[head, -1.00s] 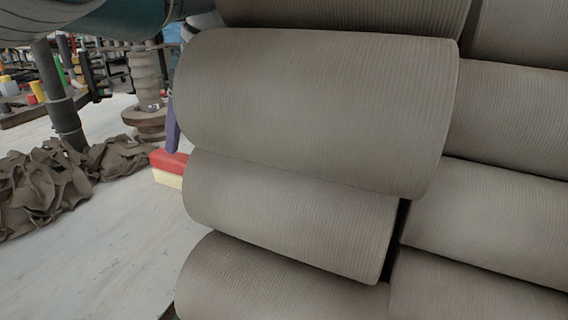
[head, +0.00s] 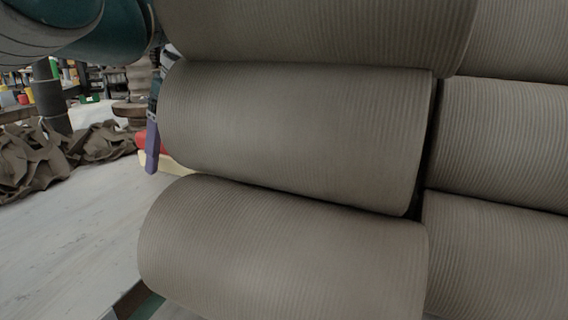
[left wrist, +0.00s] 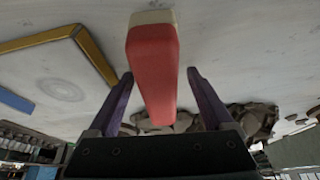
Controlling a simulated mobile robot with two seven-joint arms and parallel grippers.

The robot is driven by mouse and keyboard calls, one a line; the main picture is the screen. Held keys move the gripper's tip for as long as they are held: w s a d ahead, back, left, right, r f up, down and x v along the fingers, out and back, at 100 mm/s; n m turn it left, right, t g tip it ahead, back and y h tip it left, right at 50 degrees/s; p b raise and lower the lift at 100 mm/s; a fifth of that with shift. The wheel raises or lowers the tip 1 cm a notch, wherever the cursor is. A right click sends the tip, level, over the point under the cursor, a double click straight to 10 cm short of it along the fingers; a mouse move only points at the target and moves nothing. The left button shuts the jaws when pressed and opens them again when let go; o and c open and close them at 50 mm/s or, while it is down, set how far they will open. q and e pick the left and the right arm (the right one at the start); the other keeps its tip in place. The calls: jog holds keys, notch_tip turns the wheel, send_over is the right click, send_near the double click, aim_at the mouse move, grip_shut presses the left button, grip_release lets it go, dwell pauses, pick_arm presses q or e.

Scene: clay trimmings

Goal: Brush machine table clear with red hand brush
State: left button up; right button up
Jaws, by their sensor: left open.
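The red hand brush (head: 143,138), with a cream lower part, lies on the pale machine table (head: 70,240), mostly hidden behind stacked rolls in the head view. In the left wrist view the brush (left wrist: 153,65) stretches between the two purple fingers of my left gripper (left wrist: 160,76), with gaps on both sides. My left gripper is open around it; one purple finger (head: 152,145) shows beside the brush in the head view. Crumpled brown clay trimmings (head: 35,165) lie on the table at left; some show in the left wrist view (left wrist: 250,118). My right gripper is not in view.
Large ribbed grey-brown rolls (head: 290,135) are stacked close in front and block most of the head view. A ridged clay-coloured column (head: 145,82) stands behind. A yellow-edged frame (left wrist: 95,55) shows in the left wrist view. The table's near left is bare.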

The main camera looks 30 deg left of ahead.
pick_arm(q)
jog(key=shift+c, duration=0.3)
grip_shut()
dwell(0.5)
